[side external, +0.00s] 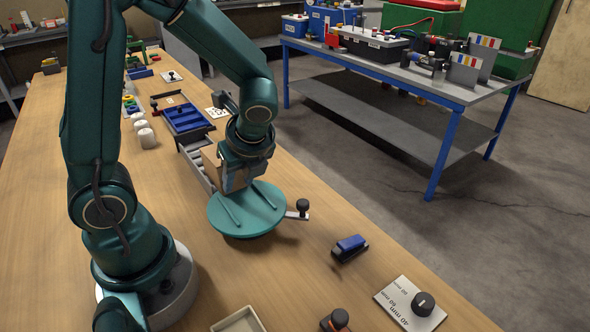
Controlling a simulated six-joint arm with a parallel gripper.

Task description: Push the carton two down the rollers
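A brown carton (211,166) shows just left of my gripper (238,183), partly hidden behind it. My gripper points down beside the carton, low over the far edge of a teal round turntable. Its fingertips are not clear, and I cannot tell whether they touch the carton or are open or shut. A grey roller track (194,160) runs from beside the carton back toward a blue compartment tray (187,117). Its near end is hidden by the carton and my gripper.
The teal turntable (250,222) has two raised rails and a black-knobbed lever (303,207) at its right. White cylinders (146,138) stand left of the rollers. A blue block (349,248) and a knobbed 40 mm plate (398,296) lie near the front right. The bench's left side is mostly clear.

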